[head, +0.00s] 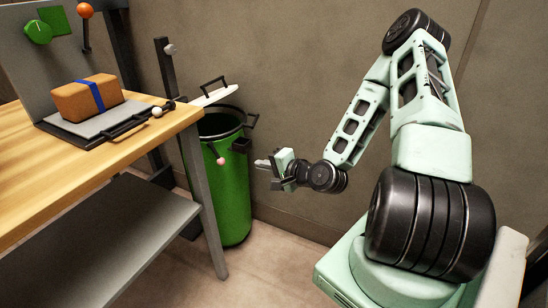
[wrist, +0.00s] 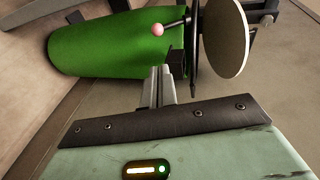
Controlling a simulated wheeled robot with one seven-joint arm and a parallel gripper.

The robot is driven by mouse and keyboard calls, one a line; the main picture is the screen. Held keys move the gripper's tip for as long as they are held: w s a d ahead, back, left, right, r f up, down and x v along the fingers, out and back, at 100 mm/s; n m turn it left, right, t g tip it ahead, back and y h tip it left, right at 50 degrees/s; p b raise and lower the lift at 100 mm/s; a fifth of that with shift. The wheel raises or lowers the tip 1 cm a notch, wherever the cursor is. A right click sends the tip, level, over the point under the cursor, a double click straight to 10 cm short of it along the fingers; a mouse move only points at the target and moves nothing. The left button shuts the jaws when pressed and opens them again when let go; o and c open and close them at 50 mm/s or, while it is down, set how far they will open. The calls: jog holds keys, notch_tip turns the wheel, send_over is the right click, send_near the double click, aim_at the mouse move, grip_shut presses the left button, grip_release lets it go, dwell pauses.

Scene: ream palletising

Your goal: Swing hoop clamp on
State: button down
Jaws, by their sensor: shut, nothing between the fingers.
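A green drum (head: 222,190) stands on the floor beside the workbench, its dark mouth showing. A black hoop (head: 238,113) runs around its top edge; I cannot tell how it is fastened. A lever with a pink ball (head: 220,161) hangs at the drum's front, and a black block (head: 241,145) sits beside it. A pale lid (head: 214,96) with a black handle is raised and tilted above the mouth. My gripper (head: 262,164) is shut and empty, right of the drum. In the wrist view, my fingertips (wrist: 160,78) are close to the block; contact is unclear.
The wooden workbench (head: 150,120) at left carries an orange box (head: 84,96) with a blue band on a grey plate. A dark post (head: 165,65) stands behind the drum. The wall (head: 290,80) is close behind.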

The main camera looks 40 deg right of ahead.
jog(key=shift+p+v, duration=2.05)
jog(key=shift+p, duration=0.05)
jog(key=shift+a, duration=0.1)
